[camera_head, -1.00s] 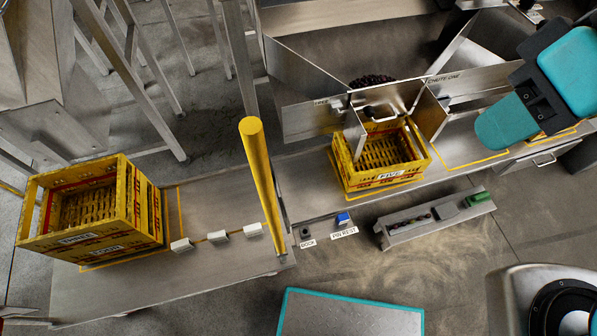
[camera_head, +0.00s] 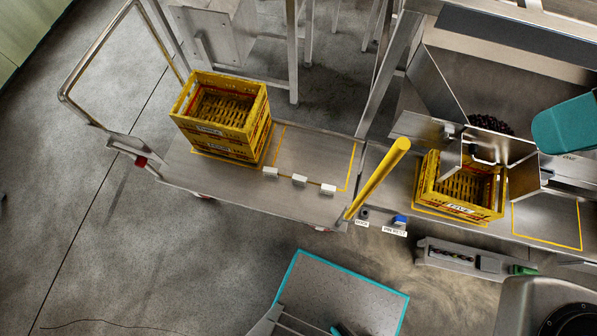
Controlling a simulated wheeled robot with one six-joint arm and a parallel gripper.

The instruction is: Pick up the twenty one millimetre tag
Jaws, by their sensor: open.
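Three small white blocks stand in a row on the flat metal deck (camera_head: 240,200), near its front edge: a left one (camera_head: 270,172), a middle one (camera_head: 299,180) and a right one (camera_head: 328,188). They may be tags, but no marking on them is readable, so I cannot tell which, if any, is the twenty one millimetre one. A teal part of my arm (camera_head: 565,125) shows at the right edge. My gripper is not in view.
Stacked yellow crates (camera_head: 258,135) stand left of the blocks. A leaning yellow post (camera_head: 378,178) rises just right of them. Another yellow crate (camera_head: 460,209) sits under the chute. A blue piece (camera_head: 400,220) lies by labels. A grey rack (camera_head: 465,258) is at lower right.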

